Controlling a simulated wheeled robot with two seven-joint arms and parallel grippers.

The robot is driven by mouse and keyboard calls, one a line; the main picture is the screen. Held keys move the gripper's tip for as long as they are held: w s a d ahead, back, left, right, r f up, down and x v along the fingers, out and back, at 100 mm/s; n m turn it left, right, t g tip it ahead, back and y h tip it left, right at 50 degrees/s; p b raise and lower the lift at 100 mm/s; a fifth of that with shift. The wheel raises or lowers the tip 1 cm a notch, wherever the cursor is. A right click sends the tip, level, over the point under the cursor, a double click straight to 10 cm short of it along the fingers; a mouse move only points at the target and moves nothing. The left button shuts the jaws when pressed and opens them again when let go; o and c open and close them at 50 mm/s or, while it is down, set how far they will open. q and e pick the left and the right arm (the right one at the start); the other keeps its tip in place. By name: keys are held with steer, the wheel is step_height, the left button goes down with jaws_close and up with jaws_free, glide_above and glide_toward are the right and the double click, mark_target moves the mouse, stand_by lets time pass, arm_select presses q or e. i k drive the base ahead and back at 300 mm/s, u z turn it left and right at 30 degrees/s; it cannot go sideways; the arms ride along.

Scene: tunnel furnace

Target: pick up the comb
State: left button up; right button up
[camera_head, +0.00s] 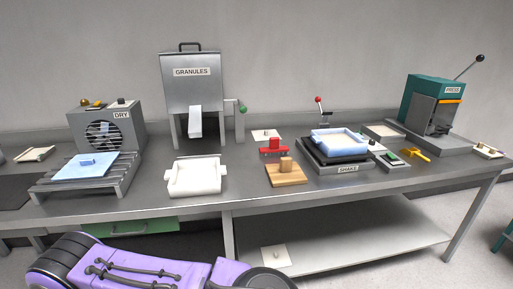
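No thing here is clearly a comb at this size. A small red piece (273,149) with a long bar and an upright grip lies mid-table, behind a wooden board (286,178) with a block handle. A small yellow piece (417,153) lies at the right, in front of the press. I cannot tell whether either of these is the comb. A purple arm link of mine crosses the bottom left. Neither of my grippers is in view.
On the steel table (240,208) stand a DRY fan unit (121,116), a rack (52,189) with a blue slab (85,165), a GRANULES hopper (190,88), a white tray (196,188), a SHAKE unit (348,170) holding a pale blue tray (337,150), and a PRESS (427,100).

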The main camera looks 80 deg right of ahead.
mark_target(275, 146)
steer(key=z, duration=2.75)
